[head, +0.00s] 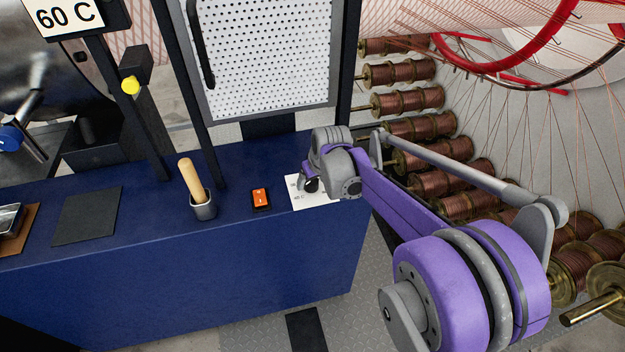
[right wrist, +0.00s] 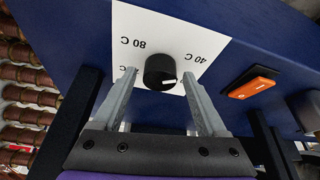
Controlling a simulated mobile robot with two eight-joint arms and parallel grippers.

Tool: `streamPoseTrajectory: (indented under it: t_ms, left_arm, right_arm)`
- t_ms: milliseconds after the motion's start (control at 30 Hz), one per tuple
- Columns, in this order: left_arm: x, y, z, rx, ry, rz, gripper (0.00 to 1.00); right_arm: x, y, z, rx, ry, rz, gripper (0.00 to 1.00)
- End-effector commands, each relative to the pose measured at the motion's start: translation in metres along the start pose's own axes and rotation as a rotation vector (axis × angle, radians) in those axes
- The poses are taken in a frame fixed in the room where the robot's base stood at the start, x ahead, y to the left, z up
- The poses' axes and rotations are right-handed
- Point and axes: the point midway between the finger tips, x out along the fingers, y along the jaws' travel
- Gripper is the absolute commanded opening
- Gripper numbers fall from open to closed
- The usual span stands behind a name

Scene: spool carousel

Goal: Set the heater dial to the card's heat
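The heat card (head: 62,14) at the head view's top left reads 60 C. The heater dial (right wrist: 160,70) is a black knob with a white pointer mark, on a white scale plate (right wrist: 150,25). The plate shows 80 C at upper left and 40 C at upper right; the pointer mark faces right in the right wrist view. My right gripper (right wrist: 160,75) is open, its fingertips on either side of the knob; I cannot tell whether they touch it. In the head view my right wrist hides part of the plate (head: 322,195). My left gripper is not in view.
An orange rocker switch (head: 261,198) sits left of the plate on the blue bench (head: 150,290). A wooden-handled tool (head: 189,176) stands in a grey cup farther left. A perforated panel (head: 265,60) rises behind. Copper spools (head: 415,98) fill the right side.

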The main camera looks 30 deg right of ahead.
Motion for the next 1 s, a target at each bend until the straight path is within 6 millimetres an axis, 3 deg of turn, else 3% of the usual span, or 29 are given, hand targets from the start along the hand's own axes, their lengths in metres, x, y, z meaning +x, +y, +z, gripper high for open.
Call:
streamPoseTrajectory:
  t_ms: [33,400,733,1000]
  left_arm:
    - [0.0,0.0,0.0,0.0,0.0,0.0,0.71]
    - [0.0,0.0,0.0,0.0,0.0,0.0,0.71]
    - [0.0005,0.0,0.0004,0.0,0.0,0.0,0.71]
    - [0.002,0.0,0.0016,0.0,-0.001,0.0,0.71]
  right_arm:
    - [-0.0001,0.0,0.0,0.0,0.0,0.0,0.64]
    - [-0.0003,0.0,0.0,0.0,0.0,0.0,0.0]
    - [-0.0004,-0.0006,0.0002,0.041,-0.001,0.018,0.0]
    - [-0.0002,-0.0026,-0.0001,0.198,-0.001,0.083,0.0]
